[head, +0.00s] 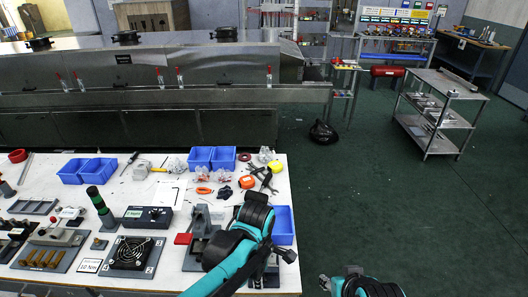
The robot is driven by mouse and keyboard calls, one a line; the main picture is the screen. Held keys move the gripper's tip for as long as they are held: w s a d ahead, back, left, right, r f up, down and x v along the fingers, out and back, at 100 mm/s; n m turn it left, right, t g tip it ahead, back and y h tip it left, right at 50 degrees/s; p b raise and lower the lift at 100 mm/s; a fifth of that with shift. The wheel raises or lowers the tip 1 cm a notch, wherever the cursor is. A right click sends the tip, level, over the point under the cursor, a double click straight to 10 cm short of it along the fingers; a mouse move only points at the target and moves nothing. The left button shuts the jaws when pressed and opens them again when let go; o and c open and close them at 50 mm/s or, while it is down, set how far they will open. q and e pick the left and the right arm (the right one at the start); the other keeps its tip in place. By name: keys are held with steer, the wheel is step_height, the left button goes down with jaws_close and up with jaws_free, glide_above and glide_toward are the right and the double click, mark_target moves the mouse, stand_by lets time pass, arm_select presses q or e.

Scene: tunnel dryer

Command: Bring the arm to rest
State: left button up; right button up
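My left arm (232,262), teal and black, comes in from the bottom and reaches over the right end of the white worktable (165,212). A small dark part, which looks like my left gripper (287,256), shows at the table's right edge, partly hidden behind the arm. I see nothing held in it. My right arm (366,288) shows only as a teal and black piece at the bottom edge. A small dark tip, possibly my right gripper (325,283), sits left of it over the floor. Finger openings are too small and hidden to tell.
Blue bins (283,226), a black fan unit (131,254), a green-topped cylinder (101,208) and hand tools crowd the worktable. The steel dryer (150,90) stands behind. A shelf cart (440,115) is at the right. The green floor between is mostly clear, with a black bag (323,133).

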arm_select(q)
steer(key=s+a+r+m+t, duration=0.2)
steer(key=a+r+m+t, duration=0.1)
steer(key=a+m, duration=0.5)
steer(key=s+a+r+m+t, duration=0.3)
steer(key=a+m, duration=0.5)
steer(key=shift+a+m+t, duration=0.3)
steer(key=shift+m+t, duration=0.1)
